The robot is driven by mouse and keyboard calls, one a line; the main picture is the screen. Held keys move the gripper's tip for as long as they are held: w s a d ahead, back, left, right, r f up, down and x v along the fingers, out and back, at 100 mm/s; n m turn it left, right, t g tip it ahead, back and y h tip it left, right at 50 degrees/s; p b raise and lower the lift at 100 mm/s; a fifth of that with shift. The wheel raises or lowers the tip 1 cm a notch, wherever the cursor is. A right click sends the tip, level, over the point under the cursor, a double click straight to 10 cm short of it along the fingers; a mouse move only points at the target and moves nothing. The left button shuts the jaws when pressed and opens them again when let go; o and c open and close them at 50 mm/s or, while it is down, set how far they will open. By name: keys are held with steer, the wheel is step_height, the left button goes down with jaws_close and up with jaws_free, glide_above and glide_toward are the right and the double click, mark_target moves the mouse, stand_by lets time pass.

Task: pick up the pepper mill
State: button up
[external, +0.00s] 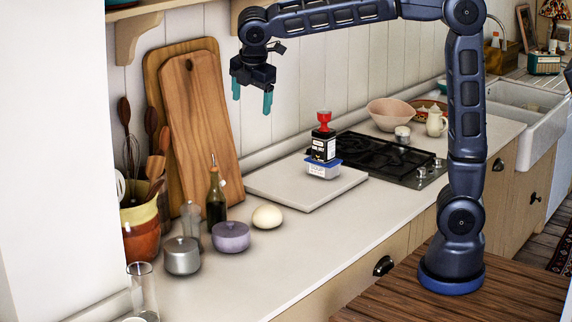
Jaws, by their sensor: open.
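My gripper (252,97) hangs from the arm at the upper middle, in front of the white plank wall. Its two teal fingers point down, apart, with nothing between them. No object is clearly a pepper mill. A dark, labelled item with a red knob-like top (323,121) may be it; it stands upright, seemingly on a blue-lidded tub (323,169) on the pale board. A small clear, greyish shaker-like item (190,222) beside the dark oil bottle is another candidate. My gripper is above and left of the red-topped item in the picture, well apart from it.
The pale board (285,193) lies before a black hob (385,155). Left on the counter stand an oil bottle (216,200), a purple pot (231,237), a grey pot (182,256), an onion-like bulb (267,217) and a utensil crock (140,230). Wooden boards (203,120) lean behind.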

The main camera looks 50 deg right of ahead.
mark_target(191, 220)
steer(key=w+a+f+n, duration=0.1)
steer(key=a+f+n, duration=0.25)
steer(key=a, duration=0.75)
steer(key=w+a+f+n, duration=0.1)
steer(key=a+f+n, duration=0.3)
steer(key=a, duration=0.7)
steer(key=shift+n+h, duration=0.4)
steer(key=shift+n, duration=0.05)
step_height(191, 220, down, 23)
steer(key=shift+r, duration=0.2)
steer(key=shift+w+d+f, duration=0.1)
steer(key=shift+w+d, duration=0.15)
steer(key=w+d, duration=0.5)
steer(key=shift+w+d, duration=0.15)
steer(key=shift+w, duration=0.05)
steer(key=w+d, duration=0.2)
steer(key=shift+w+d, duration=0.35)
steer(key=shift+x, duration=1.2)
steer(key=shift+w+d+f, duration=0.1)
steer(key=shift+f, duration=0.2)
steer(key=c, duration=1.1)
